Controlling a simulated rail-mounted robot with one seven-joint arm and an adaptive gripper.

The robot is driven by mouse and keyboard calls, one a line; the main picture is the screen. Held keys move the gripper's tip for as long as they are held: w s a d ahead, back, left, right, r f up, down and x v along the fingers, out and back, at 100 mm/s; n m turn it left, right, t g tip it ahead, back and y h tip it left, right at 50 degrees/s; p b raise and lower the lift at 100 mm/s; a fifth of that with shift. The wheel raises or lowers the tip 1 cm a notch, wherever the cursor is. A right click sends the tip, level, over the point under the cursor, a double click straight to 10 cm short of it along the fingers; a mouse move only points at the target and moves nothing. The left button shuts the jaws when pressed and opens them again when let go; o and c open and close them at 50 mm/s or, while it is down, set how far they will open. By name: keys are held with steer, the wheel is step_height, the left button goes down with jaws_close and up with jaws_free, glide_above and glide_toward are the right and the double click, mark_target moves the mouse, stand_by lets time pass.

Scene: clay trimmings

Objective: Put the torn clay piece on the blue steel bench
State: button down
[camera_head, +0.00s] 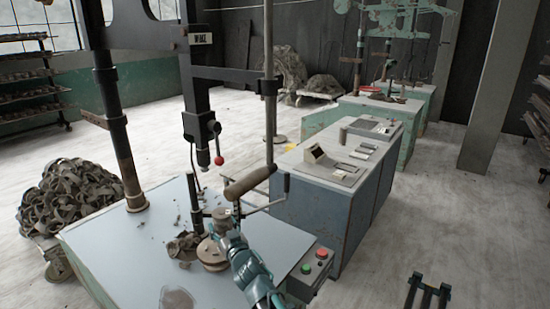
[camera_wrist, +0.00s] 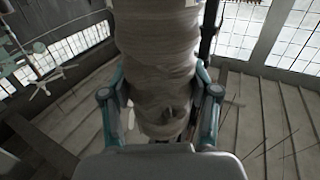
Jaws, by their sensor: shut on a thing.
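My gripper (camera_head: 229,239) is at the near bench, beside the upright spindle. In the wrist view my gripper (camera_wrist: 162,112) has its two teal fingers on either side of a thick, ridged grey-brown clay piece (camera_wrist: 158,45), shut on it. The piece has a rough, torn-looking lower end. In the head view the clay piece (camera_head: 222,217) is small and partly hidden by my gripper, above a round disc (camera_head: 212,254); I cannot tell whether they touch. A blue steel bench (camera_head: 308,210) with a pale top stands behind, to the right.
The near bench has a pale blue-grey top (camera_head: 120,250) with dark clay scraps (camera_head: 184,246) by the disc. A black post and a wooden-handled lever (camera_head: 250,183) stand close to my gripper. Small panels and a short cylinder occupy parts of the blue bench's top.

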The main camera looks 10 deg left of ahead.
steer(key=w+d+r+m+t+h+b, duration=0.1)
steer(key=w+d+r+m+h, duration=0.15)
steer(key=d, duration=1.15)
steer(key=w+d+r+m+t+h, duration=0.15)
steer(key=d+h, duration=0.25)
steer(key=d, duration=1)
steer(key=w+d+r+m+t+h+b, duration=0.1)
steer(key=w+d+r+m+h, duration=0.2)
steer(key=d, duration=1)
steer(key=s+a+f+n+g+y, duration=0.1)
steer(key=s+a+f+n+y, duration=0.1)
steer(key=a, duration=1.2)
steer(key=s+a+f+n+g+y+p, duration=0.1)
steer(key=s+a+f+n+y, duration=0.1)
steer(key=a, duration=1.2)
steer(key=s+a+f+n+g+y+p, duration=0.1)
steer(key=s+a+f+n+y, duration=0.2)
steer(key=a, duration=1.1)
steer(key=shift+s+g+y, duration=0.25)
steer(key=shift+g+y, duration=0.1)
steer(key=shift+y, duration=1)
